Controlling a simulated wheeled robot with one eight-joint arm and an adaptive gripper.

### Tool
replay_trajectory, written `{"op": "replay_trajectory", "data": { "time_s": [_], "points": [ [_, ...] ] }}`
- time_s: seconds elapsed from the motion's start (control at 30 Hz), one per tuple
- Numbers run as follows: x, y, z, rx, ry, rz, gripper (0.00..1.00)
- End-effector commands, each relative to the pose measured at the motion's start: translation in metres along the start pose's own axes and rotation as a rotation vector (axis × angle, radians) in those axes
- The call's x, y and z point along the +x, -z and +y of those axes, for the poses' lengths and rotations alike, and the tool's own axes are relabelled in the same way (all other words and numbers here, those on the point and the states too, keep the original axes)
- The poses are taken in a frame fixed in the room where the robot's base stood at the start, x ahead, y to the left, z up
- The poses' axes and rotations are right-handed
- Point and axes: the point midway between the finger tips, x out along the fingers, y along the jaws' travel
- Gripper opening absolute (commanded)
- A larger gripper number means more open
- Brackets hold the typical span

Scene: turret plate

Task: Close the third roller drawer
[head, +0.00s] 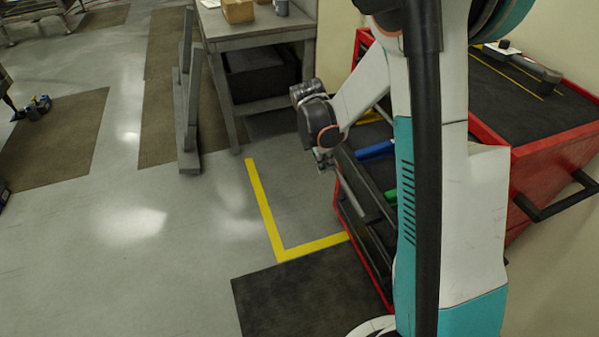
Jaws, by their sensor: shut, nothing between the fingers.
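The red roller cabinet (555,150) stands at the right, partly hidden behind my arm. A drawer (375,174) is pulled out from its left side, with a blue item (376,150) and a green item (391,196) inside. Its long front edge faces left. I cannot count which drawer it is, because my arm covers much of the cabinet. My gripper (324,163) is shut and empty, at the far end of the drawer's front edge. It looks close to the front, but I cannot tell whether they touch.
A black side handle (560,196) sticks out of the cabinet. A grey workbench (262,28) with a cardboard box (238,10) stands behind the gripper. A grey upright frame (188,100) stands left of it. Yellow floor tape (265,212) and a dark mat (290,295) lie before the cabinet. The floor at left is mostly clear.

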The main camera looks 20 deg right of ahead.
Motion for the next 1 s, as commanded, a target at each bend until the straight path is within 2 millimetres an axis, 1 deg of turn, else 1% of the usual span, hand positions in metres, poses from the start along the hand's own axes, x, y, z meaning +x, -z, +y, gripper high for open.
{"op": "replay_trajectory", "data": {
  "time_s": [0.03, 0.2, 0.4, 0.5, 0.6, 0.73, 1.0],
  "points": [
    [0.004, -0.016, 0.0, 0.007, 0.001, -0.002, 0.0],
    [0.015, -0.06, 0.0, 0.007, 0.001, -0.002, 0.0],
    [0.024, -0.103, 0.0, 0.004, 0.001, -0.002, 0.0],
    [0.028, -0.118, 0.0, 0.003, 0.001, -0.001, 0.0],
    [0.031, -0.131, 0.0, 0.002, 0.0, -0.001, 0.0],
    [0.033, -0.141, 0.0, 0.002, 0.0, -0.001, 0.0],
    [0.034, -0.146, 0.001, -0.001, -0.001, -0.001, 0.0]
  ]
}}
